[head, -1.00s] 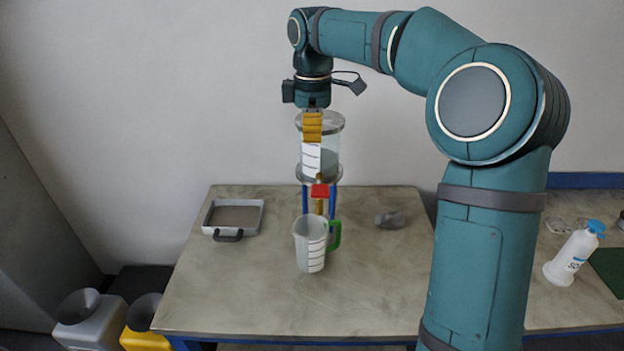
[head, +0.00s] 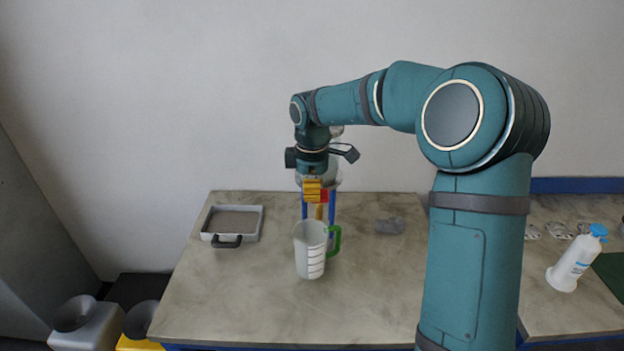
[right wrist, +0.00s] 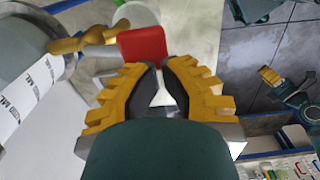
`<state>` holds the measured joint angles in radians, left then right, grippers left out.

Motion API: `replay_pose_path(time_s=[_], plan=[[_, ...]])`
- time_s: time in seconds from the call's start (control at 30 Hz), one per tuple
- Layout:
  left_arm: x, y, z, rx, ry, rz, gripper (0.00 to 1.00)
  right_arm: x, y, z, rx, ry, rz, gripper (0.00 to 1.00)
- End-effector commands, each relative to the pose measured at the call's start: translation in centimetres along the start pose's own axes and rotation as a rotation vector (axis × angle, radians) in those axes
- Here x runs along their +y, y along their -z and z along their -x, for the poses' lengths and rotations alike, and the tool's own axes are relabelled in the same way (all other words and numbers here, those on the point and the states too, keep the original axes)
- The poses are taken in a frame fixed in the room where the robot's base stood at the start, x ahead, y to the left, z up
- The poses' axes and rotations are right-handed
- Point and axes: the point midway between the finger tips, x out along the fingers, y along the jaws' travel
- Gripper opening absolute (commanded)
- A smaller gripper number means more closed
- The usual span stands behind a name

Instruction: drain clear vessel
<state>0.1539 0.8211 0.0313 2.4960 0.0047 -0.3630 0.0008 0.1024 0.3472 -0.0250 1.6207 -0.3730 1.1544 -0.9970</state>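The clear vessel (head: 332,176) stands on blue legs at the middle back of the table, mostly hidden behind my right gripper in the head view. In the right wrist view its curved wall (right wrist: 22,45) with a white scale strip is at the left. A brass valve (right wrist: 85,40) with a red handle (right wrist: 143,46) sticks out from it. A measuring jug (head: 308,252) with a green handle stands below. My right gripper (right wrist: 161,66) points at the red handle, its fingertips nearly together with nothing visibly held. My left gripper (right wrist: 288,90) appears open and empty, far from the vessel.
A shallow grey tray (head: 207,232) is at the table's left, and a small grey object (head: 390,226) is right of the jug. A white bottle (head: 573,262) stands farther right. Grey (head: 88,325) and yellow (head: 137,344) canisters are at lower left. The table front is clear.

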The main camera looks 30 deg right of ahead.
Motion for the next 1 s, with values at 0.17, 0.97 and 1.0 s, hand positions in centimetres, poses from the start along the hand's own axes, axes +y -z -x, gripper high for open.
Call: replay_pose_path(time_s=[0.17, 0.97, 1.0], plan=[[0.0, 0.0, 0.0, 0.000, 0.000, 0.000, 0.47, 0.0, 0.0, -0.2, 0.000, 0.000, 0.000, 0.00], [-2.5, -1.1, -7.3, -0.005, 0.012, -0.001, 0.47, -1.1, 0.0, -3.1, 0.001, -0.250, 0.002, 0.00], [-2.7, -1.3, -7.8, -0.008, 0.012, -0.002, 0.47, -1.2, 0.0, -3.3, 0.000, -0.268, 0.003, 0.00]])
